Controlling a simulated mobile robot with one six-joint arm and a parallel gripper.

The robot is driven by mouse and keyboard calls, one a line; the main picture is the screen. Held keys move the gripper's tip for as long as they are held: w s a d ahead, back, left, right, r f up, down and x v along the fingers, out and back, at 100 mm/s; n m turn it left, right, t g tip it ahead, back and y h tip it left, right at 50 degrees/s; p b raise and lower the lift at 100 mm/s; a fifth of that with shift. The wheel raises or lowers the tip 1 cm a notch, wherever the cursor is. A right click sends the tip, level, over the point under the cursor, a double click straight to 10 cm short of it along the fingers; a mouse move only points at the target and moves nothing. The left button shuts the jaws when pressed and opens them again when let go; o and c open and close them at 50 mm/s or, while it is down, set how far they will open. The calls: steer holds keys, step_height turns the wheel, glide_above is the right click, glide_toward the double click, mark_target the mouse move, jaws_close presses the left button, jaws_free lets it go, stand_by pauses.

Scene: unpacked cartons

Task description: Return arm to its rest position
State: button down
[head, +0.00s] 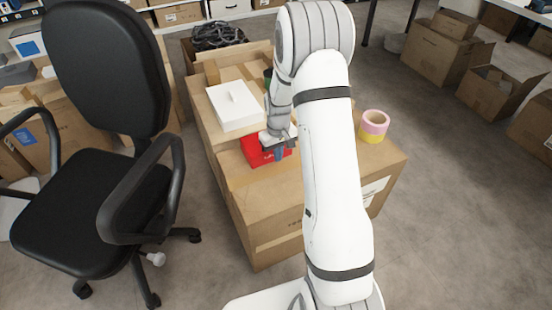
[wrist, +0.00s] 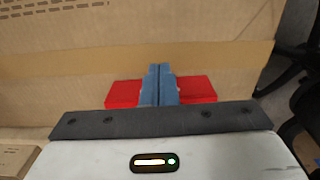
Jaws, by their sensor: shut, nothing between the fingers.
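My gripper (head: 279,153) is over the cardboard cartons in the middle of the head view, at the red box. In the wrist view its two blue fingers (wrist: 159,84) are pressed together, with nothing between them. The red box (head: 258,151) lies on a carton. It also shows in the wrist view (wrist: 198,89), behind and to both sides of the fingers. I cannot tell whether the fingertips touch it. My white arm covers part of the cartons in the head view.
A white box (head: 233,105) stands behind the red box. Pink and yellow tape rolls (head: 374,125) stand at the right on the carton (head: 270,215). A black office chair (head: 105,130) stands close on the left. Open floor (head: 450,200) lies to the right, with more cartons (head: 445,52) beyond.

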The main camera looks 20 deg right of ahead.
steer(key=shift+r+p, duration=0.5)
steer(key=shift+r, duration=1.85)
steer(key=s+a+r+p, duration=0.1)
steer(key=s+r+p, duration=0.3)
steer(key=r, duration=0.5)
steer(key=s+a+r+t+p, duration=0.1)
steer(key=s+a+r+p, duration=0.15)
steer(key=r+p, duration=0.45)
steer(key=s+r+p, duration=0.2)
steer(key=s+r, duration=0.2)
steer(key=r, duration=0.8)
steer(key=s+a+r+m+t+p, duration=0.1)
steer(key=s+a+r+p, duration=0.2)
steer(key=s+r+p, duration=0.8)
steer(key=s+r, duration=0.4)
steer(key=r, duration=0.1)
steer(key=shift+s+r+m+t, duration=0.2)
steer(key=shift+s+m+t, duration=0.1)
steer(key=shift+s+m, duration=0.1)
